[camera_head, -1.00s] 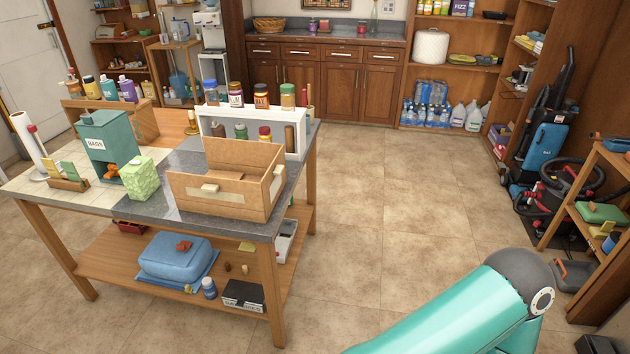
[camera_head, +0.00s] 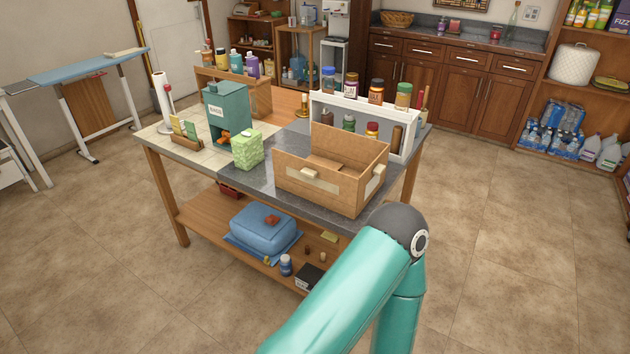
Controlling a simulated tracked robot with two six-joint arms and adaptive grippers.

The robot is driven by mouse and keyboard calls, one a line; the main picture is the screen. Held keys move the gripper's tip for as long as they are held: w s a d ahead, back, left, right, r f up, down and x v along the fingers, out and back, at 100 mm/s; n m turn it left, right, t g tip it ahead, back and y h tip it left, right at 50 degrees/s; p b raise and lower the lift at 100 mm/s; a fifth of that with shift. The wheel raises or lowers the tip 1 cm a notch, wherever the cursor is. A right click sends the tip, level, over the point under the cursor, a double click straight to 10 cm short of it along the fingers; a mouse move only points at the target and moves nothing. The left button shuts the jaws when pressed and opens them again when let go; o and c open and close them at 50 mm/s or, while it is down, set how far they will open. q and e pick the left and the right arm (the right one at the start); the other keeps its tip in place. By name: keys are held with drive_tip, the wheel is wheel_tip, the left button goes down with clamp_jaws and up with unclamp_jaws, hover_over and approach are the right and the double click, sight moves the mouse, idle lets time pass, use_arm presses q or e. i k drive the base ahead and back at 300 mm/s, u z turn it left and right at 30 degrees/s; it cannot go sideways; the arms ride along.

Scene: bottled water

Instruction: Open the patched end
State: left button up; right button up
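A brown open-topped box (camera_head: 345,197) stands on the dark grey end of the worktable (camera_head: 263,180). A pale block-shaped handle (camera_head: 310,174) sits on its front wall, with a lighter band across that wall. A second pale handle (camera_head: 375,181) sits on its right wall. A brown piece (camera_head: 327,164) shows inside the box. I cannot tell for sure which wall is the patched end. Neither of my grippers is in view. Only a teal link of one of my arms shows, in front of the table's near right corner and hiding part of it.
A white rack (camera_head: 318,113) with several jars stands behind the box. A green patterned box (camera_head: 247,151) and a teal bags dispenser (camera_head: 226,106) stand to its left. Bottled water packs (camera_head: 553,131) sit on a shelf at the far right. Floor right of the table is clear.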

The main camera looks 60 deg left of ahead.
sight(370, 180)
drive_tip(key=z, duration=0.25)
drive_tip(key=i, duration=0.2)
drive_tip(key=u, duration=2.35)
drive_tip(key=i, duration=1.05)
drive_tip(key=z, duration=0.4)
drive_tip(key=k, duration=1.1)
drive_tip(key=u, duration=0.2)
